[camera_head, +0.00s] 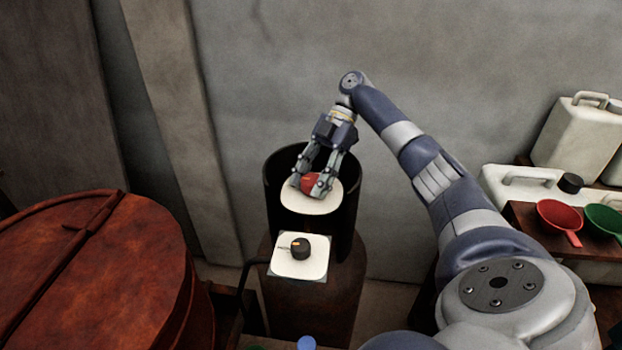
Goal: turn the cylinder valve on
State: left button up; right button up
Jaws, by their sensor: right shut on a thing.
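The cylinder valve is a red knob (311,182) on a round white plate (310,205) inside a dark open-fronted collar. The collar (349,205) sits on top of a rusty brown cylinder (318,308). My right gripper (312,187) reaches down from above, its fingers on both sides of the red knob and shut on it. The fingers hide part of the knob, so its turned position cannot be read. My left gripper does not show.
A black dial (300,248) with an orange mark sits on a white square plate (287,268) in front. A large rusty lidded vat (90,280) fills the left. White jerrycans (582,135), a red scoop (558,215) and a green scoop (606,221) stand at right. A wall is close behind.

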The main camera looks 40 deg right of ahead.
jog(key=o, duration=1.1)
jog(key=shift+c, duration=0.2)
jog(key=v, duration=0.7)
jog(key=shift+d+r, duration=0.25)
